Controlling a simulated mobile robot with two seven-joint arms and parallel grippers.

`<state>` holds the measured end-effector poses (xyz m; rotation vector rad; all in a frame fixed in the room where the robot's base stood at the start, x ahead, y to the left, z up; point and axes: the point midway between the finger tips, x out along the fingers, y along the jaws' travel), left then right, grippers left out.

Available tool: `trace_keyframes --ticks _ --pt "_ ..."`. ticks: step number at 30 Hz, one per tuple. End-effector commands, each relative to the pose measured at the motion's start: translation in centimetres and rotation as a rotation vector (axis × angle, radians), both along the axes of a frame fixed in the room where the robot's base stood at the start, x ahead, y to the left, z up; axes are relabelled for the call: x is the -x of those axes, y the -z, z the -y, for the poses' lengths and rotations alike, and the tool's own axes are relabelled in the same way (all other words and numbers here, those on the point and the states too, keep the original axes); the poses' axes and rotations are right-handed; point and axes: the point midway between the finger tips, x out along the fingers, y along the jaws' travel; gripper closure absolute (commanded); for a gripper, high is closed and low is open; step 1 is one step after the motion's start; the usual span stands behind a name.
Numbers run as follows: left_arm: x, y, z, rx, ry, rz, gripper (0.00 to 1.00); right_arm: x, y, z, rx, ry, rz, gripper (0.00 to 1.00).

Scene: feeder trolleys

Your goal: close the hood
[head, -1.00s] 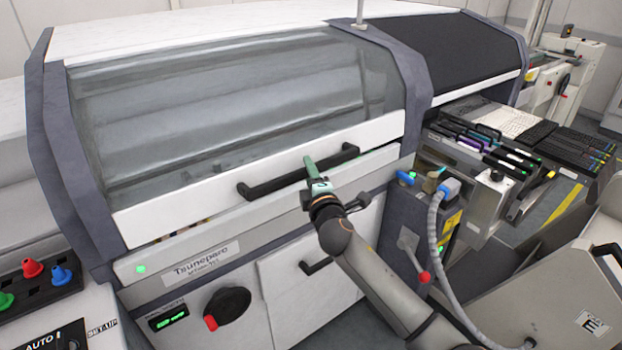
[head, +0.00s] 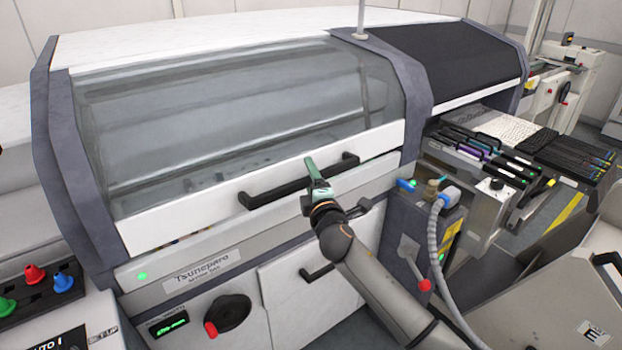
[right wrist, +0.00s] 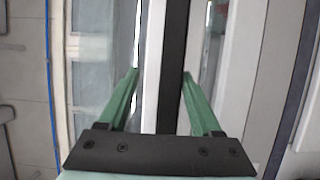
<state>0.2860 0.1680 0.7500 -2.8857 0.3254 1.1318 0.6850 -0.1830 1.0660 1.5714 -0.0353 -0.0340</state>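The hood (head: 240,115) of the machine has a clear curved window and a white lower border. It is lowered close to the machine front, with a narrow gap showing along its lower left edge. Its black bar handle (head: 280,191) runs across the border. My right gripper (head: 313,168), with green fingers, is at the middle of the handle. In the right wrist view the fingers (right wrist: 161,73) are apart, with the black handle bar (right wrist: 173,60) running between them, nearer the right finger. I cannot tell whether they touch it. My left gripper is out of view.
A control post (head: 425,225) with a red-tipped lever and a grey hose stands right of my right arm. A button panel (head: 45,295) is at the lower left. Feeders (head: 490,155) fill the bay at the right. A rotary switch (head: 228,313) sits below the hood.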

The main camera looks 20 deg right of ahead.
Motion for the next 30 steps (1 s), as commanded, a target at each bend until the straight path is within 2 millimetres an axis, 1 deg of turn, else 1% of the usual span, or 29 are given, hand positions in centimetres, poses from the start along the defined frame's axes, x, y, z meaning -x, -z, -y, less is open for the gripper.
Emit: trace_keyframes --ticks 4,7,11,21,25,30 --pt "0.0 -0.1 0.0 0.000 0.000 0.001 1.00 0.6 -0.1 0.0 0.000 0.000 0.002 0.38" --pt "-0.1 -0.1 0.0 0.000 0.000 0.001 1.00 1.6 0.0 -0.1 0.000 -0.002 0.002 0.38" --pt "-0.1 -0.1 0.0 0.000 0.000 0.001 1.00 3.6 0.1 -0.2 0.000 -0.002 0.001 0.38" --pt "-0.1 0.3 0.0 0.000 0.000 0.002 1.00 9.4 0.1 -0.5 0.000 -0.002 0.000 0.38" --pt "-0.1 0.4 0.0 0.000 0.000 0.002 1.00 11.1 0.1 -0.5 0.000 -0.002 -0.001 0.38" --pt "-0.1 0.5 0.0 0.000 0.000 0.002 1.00 12.2 0.1 -0.5 0.000 0.000 -0.001 0.38"
